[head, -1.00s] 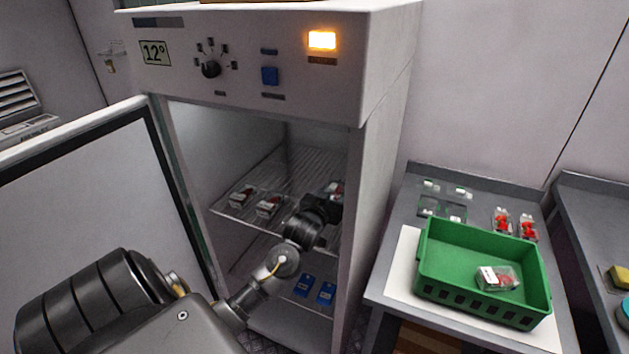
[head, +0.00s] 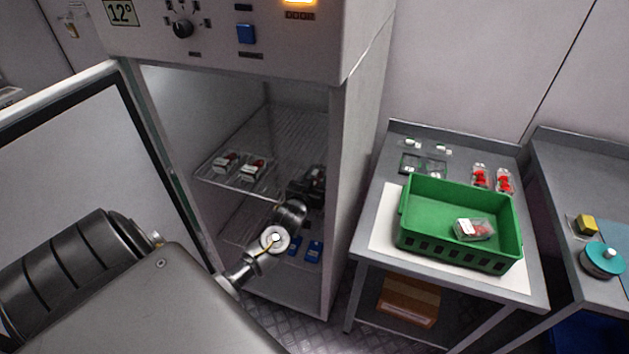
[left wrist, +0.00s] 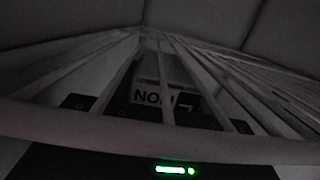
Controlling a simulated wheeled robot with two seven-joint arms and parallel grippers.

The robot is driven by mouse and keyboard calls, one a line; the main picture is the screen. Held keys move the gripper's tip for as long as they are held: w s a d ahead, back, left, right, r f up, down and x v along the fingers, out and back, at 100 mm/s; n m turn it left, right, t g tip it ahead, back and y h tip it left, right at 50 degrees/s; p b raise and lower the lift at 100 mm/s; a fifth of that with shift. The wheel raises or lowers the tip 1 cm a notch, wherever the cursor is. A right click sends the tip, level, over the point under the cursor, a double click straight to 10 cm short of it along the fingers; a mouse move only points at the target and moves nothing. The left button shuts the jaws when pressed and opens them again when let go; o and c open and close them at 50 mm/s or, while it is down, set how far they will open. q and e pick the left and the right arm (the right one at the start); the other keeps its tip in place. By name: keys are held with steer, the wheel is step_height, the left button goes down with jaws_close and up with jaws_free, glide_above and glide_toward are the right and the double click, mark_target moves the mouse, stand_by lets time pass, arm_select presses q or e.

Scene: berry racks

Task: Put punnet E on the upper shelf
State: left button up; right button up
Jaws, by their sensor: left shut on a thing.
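My left gripper (head: 312,184) is inside the open cabinet, at its right side near the wire shelf (head: 222,181). The left wrist view, dark, shows the shelf's bars (left wrist: 110,90) crossing in front of the gripper and a thing with a white label (left wrist: 150,97). The gripper is shut on this thing, which looks like a punnet; its letter cannot be read. In the head view my arm hides it. Two punnets stand on the left of the shelf, one (head: 225,161) beside the other (head: 252,169). My right gripper is not in view.
The cabinet door (head: 60,180) stands open at left. Blue tags (head: 314,250) show low in the cabinet. On the table at right is a green crate (head: 420,238) with one punnet (head: 474,229) in it. Two punnets with red berries (head: 480,176) stand behind it.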

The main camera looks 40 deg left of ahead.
arm_select(q)
steer(key=shift+f, duration=0.2)
steer(key=o, duration=1)
steer(key=shift+r, duration=0.15)
steer(key=shift+s+d, duration=0.15)
steer(key=shift+s, duration=0.15)
steer(key=b+v, duration=0.1)
steer(key=v, duration=1)
steer(key=shift+s, duration=0.2)
steer(key=shift+d, duration=0.1)
